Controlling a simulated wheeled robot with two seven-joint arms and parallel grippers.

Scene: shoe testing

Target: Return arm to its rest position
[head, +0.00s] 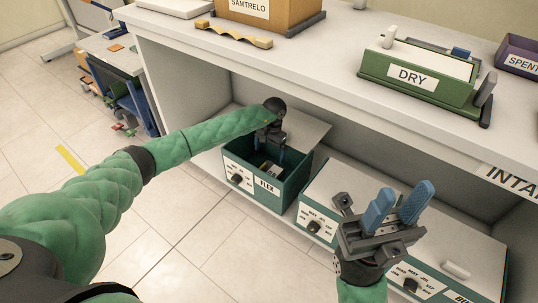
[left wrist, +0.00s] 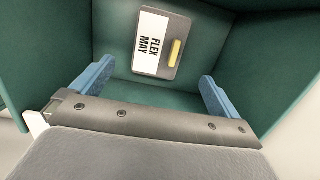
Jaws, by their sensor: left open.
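My left gripper (head: 271,156) reaches down into the open green FLEX box (head: 289,187) on the lower shelf. In the left wrist view its two blue fingers (left wrist: 154,85) are spread apart, with nothing between them. A grey plate (left wrist: 178,62) with a white FLEX MAY card (left wrist: 152,42) and a small yellow bar (left wrist: 175,53) lies in the box, beyond the fingertips and apart from them. My right gripper (head: 406,195) is raised in front of the shelf at the right, its blue fingers apart and empty.
The counter (head: 330,40) overhangs the box closely. A closed box unit (head: 340,190) stands to its right. On the counter are a green DRY holder (head: 415,78), a yellow wavy piece (head: 233,34) and a cardboard box (head: 268,12). The tiled floor (head: 175,250) in front is clear.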

